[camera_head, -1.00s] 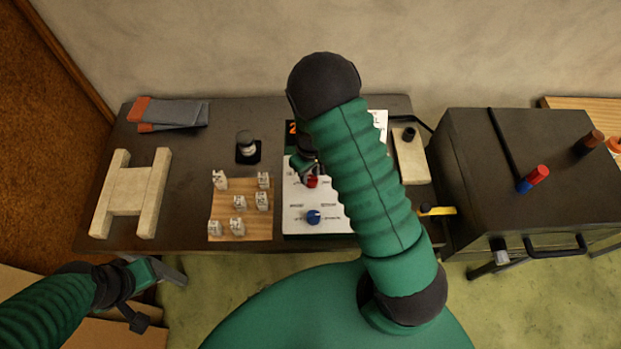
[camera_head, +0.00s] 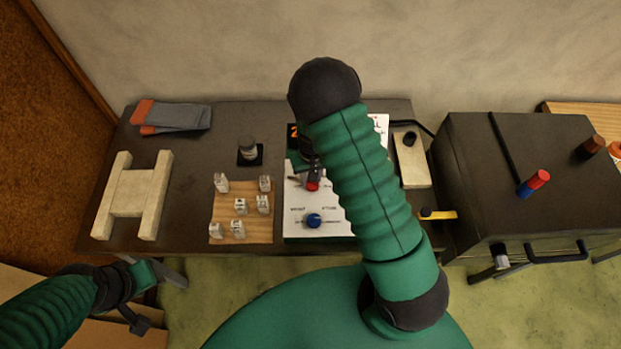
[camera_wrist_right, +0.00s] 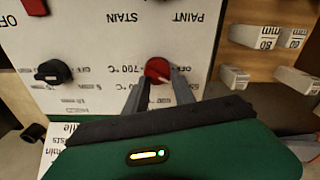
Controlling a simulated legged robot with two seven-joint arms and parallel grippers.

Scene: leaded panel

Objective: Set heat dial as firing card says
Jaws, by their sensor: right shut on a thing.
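A white control panel (camera_head: 300,229) stands on the dark table, partly hidden behind my right arm. In the right wrist view the red dial (camera_wrist_right: 158,70) sits between the fingers of my right gripper (camera_wrist_right: 159,84), below the inverted word PAINT. My right gripper is shut on it. A black dial (camera_wrist_right: 53,72) sits farther left, with OFF and 700 °C marks between the two. A printed card (camera_wrist_right: 62,135) is mostly covered by my gripper. My left gripper (camera_head: 158,276) is low at left; its fingers are unclear.
Several small pale labelled blocks stand on a wooden board (camera_head: 227,203) left of the panel. A pale H-shaped stand (camera_head: 128,192) and grey-orange gloves (camera_head: 180,117) lie farther left. A dark kiln-like box (camera_head: 470,150) with a red-blue handle (camera_head: 534,183) stands right.

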